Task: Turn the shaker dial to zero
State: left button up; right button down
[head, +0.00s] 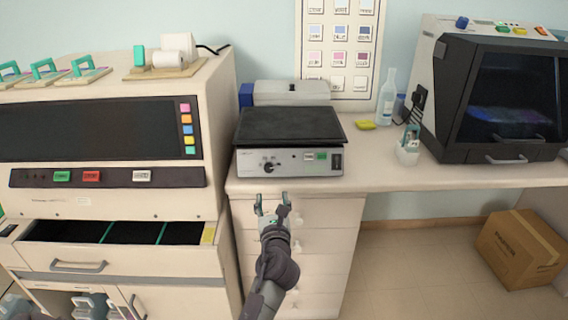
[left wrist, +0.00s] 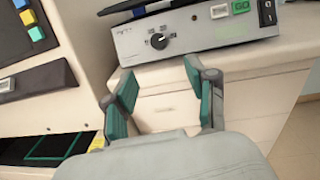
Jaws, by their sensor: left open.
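The shaker (head: 290,140) stands on the bench, a light grey box with a black top platform. Its front panel also shows in the left wrist view (left wrist: 195,32). The dial (head: 268,167) is a small black knob at the left of that panel. In the left wrist view the dial (left wrist: 158,41) has marks around it; the numbers are too small to read. My left gripper (head: 271,198) is open and empty, in front of the bench edge and below the dial, apart from it. Its two fingers (left wrist: 163,90) are spread in the left wrist view. My right gripper is not in view.
A large staining machine (head: 215,110) with an open drawer (head: 115,235) stands left of the shaker. A green GO button (left wrist: 240,7) and a black switch sit right on the shaker panel. A bottle (head: 387,100) and a dark-fronted machine (head: 505,100) are right.

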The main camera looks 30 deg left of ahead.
aim_at(270, 171)
pick_arm(q)
jog(key=x, duration=1.3)
jog(key=shift+w+a+f+b, duration=0.1)
jog(key=shift+a+f+b, duration=0.05)
jog(key=shift+b, duration=0.2)
grip_shut()
jog(key=shift+n, duration=0.3)
